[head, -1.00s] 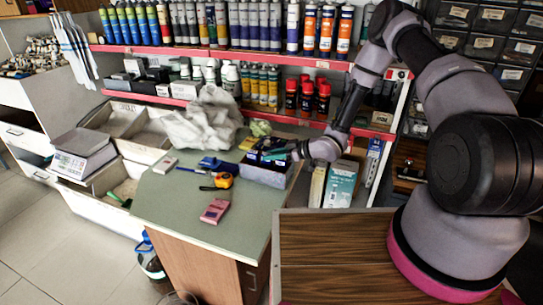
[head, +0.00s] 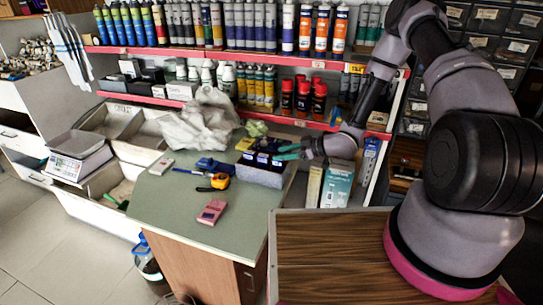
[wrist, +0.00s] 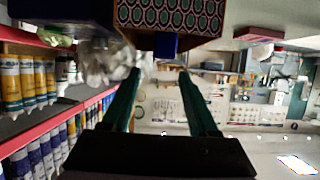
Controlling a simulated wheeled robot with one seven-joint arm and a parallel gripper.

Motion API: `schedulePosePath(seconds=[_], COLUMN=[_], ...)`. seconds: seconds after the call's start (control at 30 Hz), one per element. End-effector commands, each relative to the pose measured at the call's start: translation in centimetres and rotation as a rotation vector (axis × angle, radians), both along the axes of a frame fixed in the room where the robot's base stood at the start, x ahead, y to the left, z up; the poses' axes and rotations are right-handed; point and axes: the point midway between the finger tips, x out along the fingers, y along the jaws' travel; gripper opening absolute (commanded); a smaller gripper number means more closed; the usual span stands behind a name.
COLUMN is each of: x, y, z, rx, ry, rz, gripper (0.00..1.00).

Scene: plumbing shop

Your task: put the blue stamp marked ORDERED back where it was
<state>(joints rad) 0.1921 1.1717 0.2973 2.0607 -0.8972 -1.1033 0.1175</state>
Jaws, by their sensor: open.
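A grey patterned box (head: 262,176) holding several dark and blue stamps (head: 264,158) stands at the back right of the green counter. In the wrist view, which is upside down, the patterned box (wrist: 190,14) shows at the top. A blue block (wrist: 166,46), seemingly a stamp, stands at its edge, just beyond my fingertips and lined up between them. My gripper (head: 280,152) has two teal fingers, spread apart with nothing between them, at the right side of the box. The fingers also show in the wrist view (wrist: 160,74). No ORDERED marking can be read.
On the counter (head: 180,205) lie a yellow tape measure (head: 220,181), a dark blue item (head: 208,164), a blue pen (head: 187,171) and a pink calculator-like item (head: 212,211). Crumpled plastic (head: 205,120) lies behind. Red-edged shelves (head: 300,60) with bottles rise at the back.

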Motion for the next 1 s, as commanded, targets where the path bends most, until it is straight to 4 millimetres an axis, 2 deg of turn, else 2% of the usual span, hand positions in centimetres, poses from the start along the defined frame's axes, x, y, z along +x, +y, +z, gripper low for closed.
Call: schedulePosePath(seconds=[0.03,0.2,0.33,0.5,0.67,0.77,0.83,0.9,1.0], x=[-0.3,-1.2,-1.7,-1.8,-0.6,1.7,3.4,4.9,6.1], y=[-1.1,-3.6,-4.6,-5.0,-5.9,-7.8,-9.7,-11.9,-14.9], z=[0.5,1.6,2.0,2.2,3.2,5.3,7.6,10.3,14.6], rx=[0.000,-0.001,0.000,0.000,-0.056,-0.159,-0.247,-0.333,-0.430], ry=[0.000,0.001,0.001,0.001,-0.001,0.002,0.007,0.018,0.037], rz=[-0.002,-0.003,-0.001,0.001,-0.031,-0.102,-0.177,-0.269,-0.406], gripper=[0.60,0.60,0.60,0.60,0.60,0.60,0.60,0.60,0.60])
